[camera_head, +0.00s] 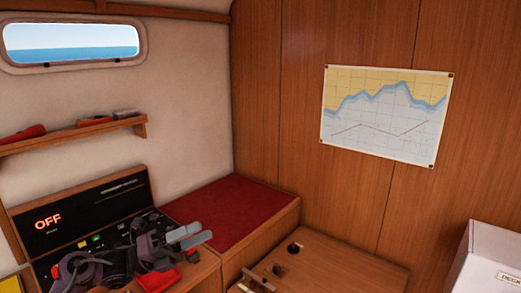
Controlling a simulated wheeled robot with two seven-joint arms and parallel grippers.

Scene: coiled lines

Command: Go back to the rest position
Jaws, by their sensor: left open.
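My left gripper (190,236) is in the lower left of the head view. Its two light grey fingers point right and stand apart with nothing between them. It hangs over the wooden counter, in front of the black panel (120,200) that shows a red "OFF". The dark grey wrist and arm links hide part of the panel's lower edge and the counter. My right gripper is not in view.
A red cushioned seat (235,215) lies behind the gripper. A wooden top (330,266) with small knobs is right of it, and a white box (490,262) stands at lower right. A shelf (75,135) runs along the left wall. A chart (385,115) hangs on the wood wall.

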